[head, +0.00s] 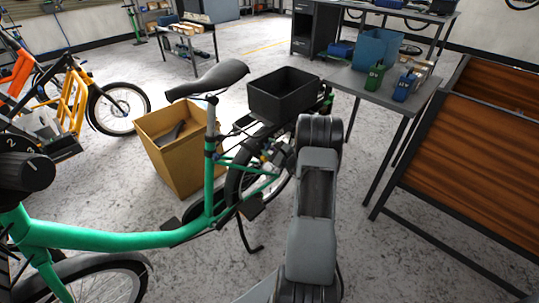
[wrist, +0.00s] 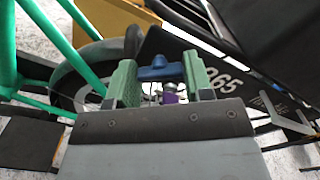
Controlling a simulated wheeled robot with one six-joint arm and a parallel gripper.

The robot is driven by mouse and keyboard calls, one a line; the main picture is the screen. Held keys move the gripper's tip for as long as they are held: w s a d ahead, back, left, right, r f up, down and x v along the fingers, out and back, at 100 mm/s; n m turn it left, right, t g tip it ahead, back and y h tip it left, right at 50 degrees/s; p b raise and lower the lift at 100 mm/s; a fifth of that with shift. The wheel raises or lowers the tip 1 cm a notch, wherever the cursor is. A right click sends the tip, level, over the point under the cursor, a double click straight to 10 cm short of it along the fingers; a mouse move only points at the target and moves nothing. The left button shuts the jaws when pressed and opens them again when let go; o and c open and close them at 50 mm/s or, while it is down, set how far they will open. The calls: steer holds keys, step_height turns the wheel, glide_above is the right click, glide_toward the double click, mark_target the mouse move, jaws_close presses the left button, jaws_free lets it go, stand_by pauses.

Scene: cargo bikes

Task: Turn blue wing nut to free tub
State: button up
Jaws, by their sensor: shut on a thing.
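The blue wing nut (wrist: 160,70) shows in the wrist view between the green-padded fingers of my gripper (wrist: 158,78). The fingers are shut on it, one at each side. A purple part (wrist: 169,98) shows just below it. The black tub (head: 284,92) sits on the rear rack of the green bike (head: 208,175) in the head view. A dark panel marked 265 (wrist: 216,75) is right behind the fingers in the wrist view.
A cardboard box (head: 178,150) stands on the floor beyond the bike. A grey table (head: 385,90) with blue and green bins is at the back right. A wood-panelled frame (head: 470,160) stands at the right. Green frame tubes (wrist: 60,35) are left of my gripper.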

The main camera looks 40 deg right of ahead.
steer(key=n+b, duration=0.2)
steer(key=b, duration=0.1)
steer(key=n+b, duration=0.2)
steer(key=b, duration=0.1)
steer(key=n+b, duration=0.2)
steer(key=b, duration=0.1)
steer(key=shift+f, duration=0.4)
steer(key=n+b, duration=0.1)
steer(key=b, duration=0.1)
steer(key=n+b, duration=0.1)
steer(key=b, duration=0.1)
steer(key=n+b, duration=0.2)
steer(key=shift+r, duration=0.25)
steer(key=shift+r+n+b, duration=0.1)
steer(key=shift+n+b, duration=0.2)
steer(key=o, duration=0.9)
steer(key=shift+r, duration=0.15)
